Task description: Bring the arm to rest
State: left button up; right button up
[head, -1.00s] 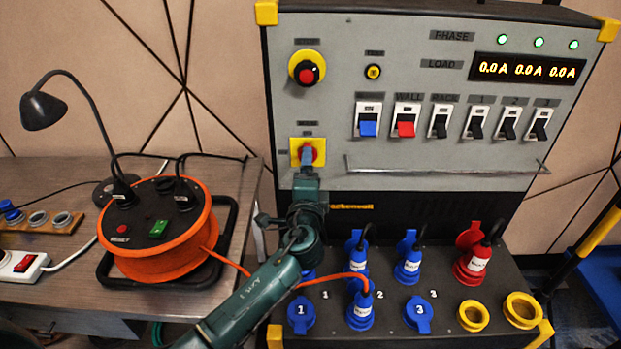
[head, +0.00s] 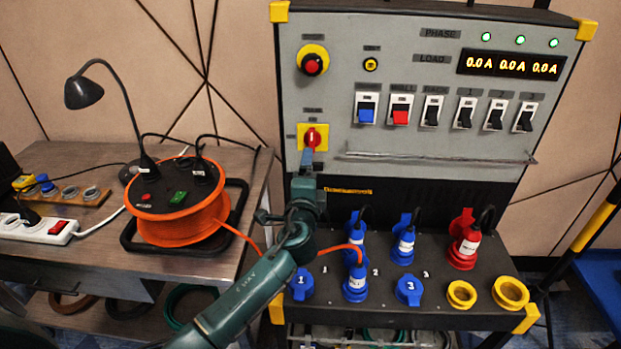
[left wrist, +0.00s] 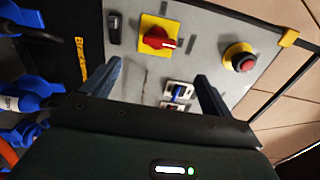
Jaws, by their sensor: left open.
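My left arm comes up from the bottom of the head view. My left gripper (head: 307,161) is open and empty, just below the red rotary switch (head: 312,137) on its yellow plate. In the left wrist view the two fingers are spread wide (left wrist: 160,88). The red switch also shows there (left wrist: 157,38), beyond the fingers and apart from them. My right gripper is not in view.
The grey panel holds a red emergency button (head: 312,66), a row of breakers (head: 432,111) and a display (head: 513,66) reading 0.0 A. Below are plugged sockets (head: 405,246). An orange cable reel (head: 178,215) stands on the left table (head: 75,150).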

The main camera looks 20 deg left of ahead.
pick_arm(q)
jog(key=shift+s, duration=0.25)
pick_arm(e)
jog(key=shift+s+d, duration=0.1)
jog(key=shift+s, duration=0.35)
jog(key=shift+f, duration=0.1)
pick_arm(q)
jog(key=s+d+f+n+g+h, duration=0.1)
jog(key=s+f+n+g+h, duration=0.3)
jog(key=s+f, duration=1.05)
jog(key=s+f+n+g+h, duration=0.1)
jog(key=s+n, duration=0.3)
jog(key=s, duration=0.5)
jog(key=s+d+f+n+g+h, duration=0.1)
jog(key=s+f+n, duration=0.3)
jog(key=s, duration=0.5)
jog(key=shift+s+d+n+g+h, duration=0.2)
jog(key=shift+d+n+g+h, duration=0.1)
jog(key=shift+n+g, duration=0.25)
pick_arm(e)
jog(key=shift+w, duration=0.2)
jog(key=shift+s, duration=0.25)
